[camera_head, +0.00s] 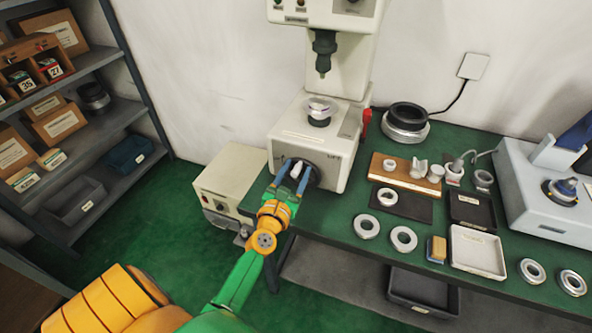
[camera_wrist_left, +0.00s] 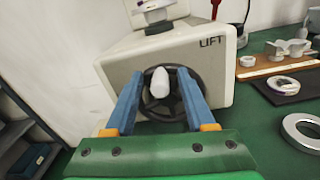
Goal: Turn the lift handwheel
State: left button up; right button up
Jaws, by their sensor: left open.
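The lift handwheel is a dark wheel with a white knob on the front of the cream machine marked LIFT. In the left wrist view the handwheel (camera_wrist_left: 177,103) and its white knob (camera_wrist_left: 159,83) sit between the two blue fingers of my left gripper (camera_wrist_left: 160,95). In the head view the white knob (camera_head: 296,168) shows between the fingers of the left gripper (camera_head: 291,178), which partly hide the wheel. The fingers are open and stand apart on either side of the knob. The cream machine (camera_head: 330,137) stands on the green bench. My right gripper is not in view.
Right of the machine, the green bench (camera_head: 338,214) carries a dark ring stack (camera_head: 406,122), a wooden board with small parts (camera_head: 407,178), several loose metal rings and a white tray (camera_head: 478,251). A cream box (camera_head: 230,180) stands left of the machine. Shelves (camera_head: 85,125) stand far left.

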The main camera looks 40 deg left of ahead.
pick_arm(q)
grip_shut()
jog(key=shift+d, duration=0.1)
